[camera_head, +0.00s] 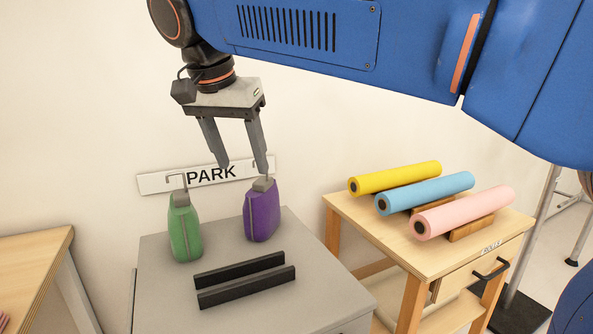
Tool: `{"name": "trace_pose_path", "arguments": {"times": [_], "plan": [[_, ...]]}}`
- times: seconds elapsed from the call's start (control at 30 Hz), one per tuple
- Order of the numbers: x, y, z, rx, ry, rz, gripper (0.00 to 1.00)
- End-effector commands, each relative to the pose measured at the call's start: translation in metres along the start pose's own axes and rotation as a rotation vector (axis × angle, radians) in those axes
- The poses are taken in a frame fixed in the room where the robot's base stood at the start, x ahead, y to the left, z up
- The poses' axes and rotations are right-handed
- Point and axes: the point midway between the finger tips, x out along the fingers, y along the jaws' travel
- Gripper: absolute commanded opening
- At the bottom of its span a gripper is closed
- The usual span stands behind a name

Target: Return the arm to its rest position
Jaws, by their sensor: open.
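My gripper (246,168) points down at the end of my blue arm, above the grey cabinet (160,300). Its two fingers are apart and nothing is held between them. A purple pouch-like object (262,212) with a grey top and hook stands upright on the cabinet, just below the right fingertip. In this view the fingertip overlaps or nearly meets its hook; I cannot tell if they touch. A similar green object (185,230) stands to the left, apart from the gripper.
Two black rails (243,280) lie on the cabinet's front part. A PARK sign (210,174) is on the wall behind. At right, a wooden table (390,233) bears yellow (395,177), blue (425,193) and pink (464,211) rolls. Another wooden table (35,262) is at left.

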Motion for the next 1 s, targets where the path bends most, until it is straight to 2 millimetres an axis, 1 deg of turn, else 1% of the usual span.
{"name": "trace_pose_path", "arguments": {"times": [0.07,0.33,0.57,0.67,0.77,0.87,0.9,0.97,1.0], "plan": [[0.0,0.0,0.0,0.0,0.0,0.0,0.57],[0.012,0.024,-0.01,-0.021,-0.011,-0.002,0.57],[0.029,0.056,-0.021,-0.048,-0.024,-0.008,0.57],[0.039,0.075,-0.025,-0.064,-0.032,-0.011,0.57],[0.051,0.099,-0.029,-0.082,-0.04,-0.017,0.57],[0.067,0.131,-0.032,-0.106,-0.049,-0.025,0.57],[0.074,0.146,-0.033,-0.117,-0.053,-0.029,0.57],[0.086,0.168,-0.031,-0.133,-0.059,-0.037,0.57],[0.095,0.183,-0.03,-0.144,-0.061,-0.042,0.57]]}}
